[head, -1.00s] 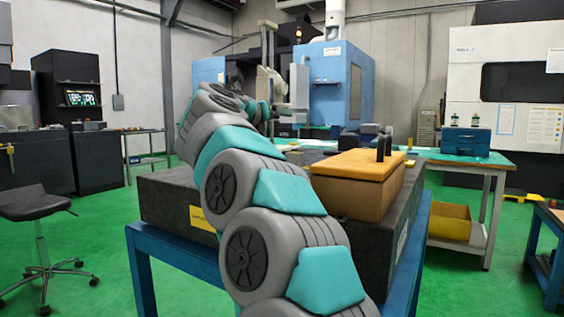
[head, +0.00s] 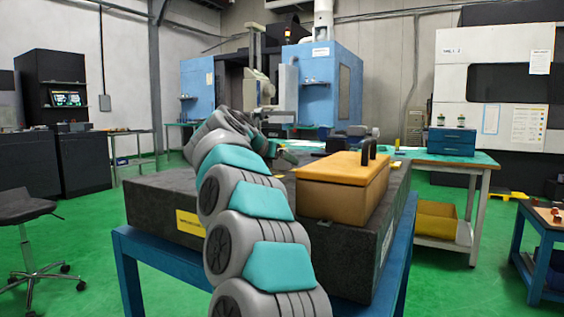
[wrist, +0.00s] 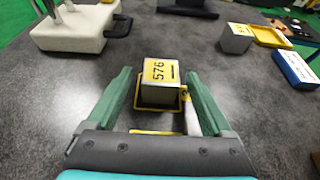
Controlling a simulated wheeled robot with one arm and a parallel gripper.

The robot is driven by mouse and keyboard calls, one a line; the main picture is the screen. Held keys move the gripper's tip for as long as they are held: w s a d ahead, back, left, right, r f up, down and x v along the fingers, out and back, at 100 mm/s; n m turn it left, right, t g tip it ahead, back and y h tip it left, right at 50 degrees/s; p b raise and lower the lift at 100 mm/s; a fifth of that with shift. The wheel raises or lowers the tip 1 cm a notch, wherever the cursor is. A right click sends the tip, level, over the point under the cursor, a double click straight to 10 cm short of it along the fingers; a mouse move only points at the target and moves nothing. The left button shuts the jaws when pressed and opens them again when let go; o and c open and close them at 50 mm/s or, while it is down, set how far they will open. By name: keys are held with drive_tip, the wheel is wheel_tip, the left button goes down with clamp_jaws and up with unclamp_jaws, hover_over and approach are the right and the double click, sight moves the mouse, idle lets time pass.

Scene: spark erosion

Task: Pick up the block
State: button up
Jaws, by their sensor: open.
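In the wrist view a small metal block (wrist: 160,82) with a yellow label reading 576 on its top sits on the dark granite surface. A yellow outline shows on the surface around its base. My gripper (wrist: 158,84) is open, with one green finger to the left of the block and one to the right. The block stands between the fingertips, and a gap shows on each side. In the head view my gripper (head: 285,157) is small and partly hidden by my arm, and the block cannot be made out.
A second labelled block (wrist: 236,38) stands at the upper right, near a yellow tray (wrist: 271,37) and a blue-and-white box (wrist: 295,69). A pale block with a black handle (wrist: 75,28) is at the upper left. An orange-lidded case (head: 342,190) sits on the granite table's right side.

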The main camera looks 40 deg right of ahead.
drive_tip(key=shift+w+d+f, duration=0.1)
drive_tip(key=shift+w+d, duration=0.05)
drive_tip(key=shift+d, duration=0.1)
drive_tip(key=shift+c, duration=0.2)
clamp_jaws()
idle(0.4)
